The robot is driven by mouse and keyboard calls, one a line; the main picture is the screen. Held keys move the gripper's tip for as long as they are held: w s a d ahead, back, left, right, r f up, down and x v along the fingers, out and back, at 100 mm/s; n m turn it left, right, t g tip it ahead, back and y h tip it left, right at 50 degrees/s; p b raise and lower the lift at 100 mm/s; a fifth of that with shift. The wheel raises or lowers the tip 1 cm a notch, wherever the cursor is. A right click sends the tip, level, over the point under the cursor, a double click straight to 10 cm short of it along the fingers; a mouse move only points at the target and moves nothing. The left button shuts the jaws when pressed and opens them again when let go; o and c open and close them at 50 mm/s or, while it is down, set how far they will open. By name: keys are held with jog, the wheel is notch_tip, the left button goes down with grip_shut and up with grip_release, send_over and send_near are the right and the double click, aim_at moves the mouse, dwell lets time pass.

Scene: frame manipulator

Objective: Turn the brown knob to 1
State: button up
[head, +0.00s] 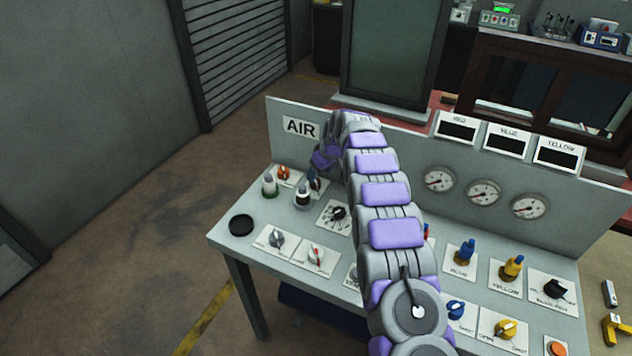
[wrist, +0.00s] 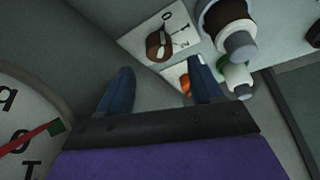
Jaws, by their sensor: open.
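The brown knob (wrist: 158,46) sits on a white plate with printed marks, a 0 among them, in the wrist view. Which mark it points to is hard to tell. In the head view the brown knob (head: 318,184) is small and partly hidden by my gripper. My gripper (head: 322,160) is at the back left of the panel table, above the knob. In the wrist view its two blue fingers (wrist: 161,68) are apart, with nothing between them. The knob shows beyond the fingertips, between their lines, and looks apart from them.
A brown-collared valve (wrist: 225,25) stands close beside the knob's plate. A green-and-white valve (wrist: 237,76) and an orange knob (wrist: 186,83) are near the right finger. A round dial (wrist: 25,140) is at lower left. The upright AIR panel (head: 300,127) rises behind the table (head: 225,225).

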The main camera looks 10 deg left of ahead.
aim_at(316, 180)
jog(key=shift+b+x, duration=0.4)
jog(key=shift+x, duration=2.45)
jog(key=shift+c, duration=0.5)
jog(key=c, duration=0.9)
jog(key=shift+c, duration=0.2)
